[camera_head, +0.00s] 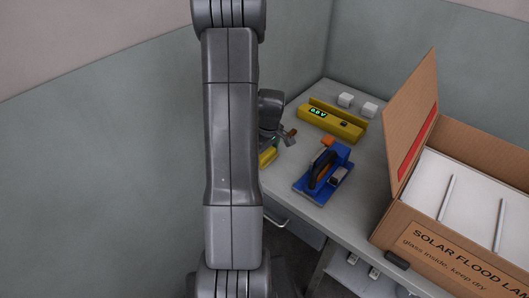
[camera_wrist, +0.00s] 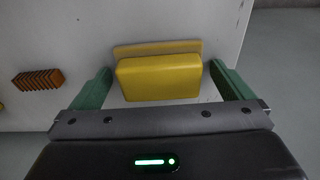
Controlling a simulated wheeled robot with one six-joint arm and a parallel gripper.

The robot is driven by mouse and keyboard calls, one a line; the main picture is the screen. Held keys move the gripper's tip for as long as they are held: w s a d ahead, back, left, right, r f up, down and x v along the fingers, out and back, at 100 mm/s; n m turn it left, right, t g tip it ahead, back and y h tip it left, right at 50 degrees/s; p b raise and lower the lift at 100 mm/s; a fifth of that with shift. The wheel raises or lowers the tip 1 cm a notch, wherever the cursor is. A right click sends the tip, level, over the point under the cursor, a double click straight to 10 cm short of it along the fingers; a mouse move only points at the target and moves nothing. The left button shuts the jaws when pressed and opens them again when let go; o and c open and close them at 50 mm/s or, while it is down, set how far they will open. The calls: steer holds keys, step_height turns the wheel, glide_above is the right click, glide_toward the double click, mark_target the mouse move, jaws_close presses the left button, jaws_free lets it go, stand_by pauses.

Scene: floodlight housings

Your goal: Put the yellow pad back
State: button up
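The yellow pad (camera_wrist: 160,78) is a rounded block on the light grey surface in the wrist view. A thinner, darker yellow strip (camera_wrist: 157,48) shows along its far side; I cannot tell if it is part of the pad. My gripper (camera_wrist: 165,84) is open, with one green finger on each side of the pad and a visible gap on both sides. In the head view a yellow piece (camera_head: 268,156) on the table, probably the pad, is partly hidden behind my arm. My gripper there is mostly hidden too.
The grey table (camera_head: 307,221) holds a blue tool with orange parts (camera_head: 323,175), a yellow device with a green display (camera_head: 345,127) and two white cubes (camera_head: 345,100). An open cardboard box (camera_head: 430,237) stands at right. A brown ribbed block (camera_wrist: 38,80) lies left of my gripper.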

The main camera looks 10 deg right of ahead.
mark_target(268, 154)
steer(key=shift+r, duration=0.1)
step_height(268, 154, up, 12)
steer(key=s, duration=0.1)
steer(key=shift+d, duration=0.4)
steer(key=shift+s, duration=0.1)
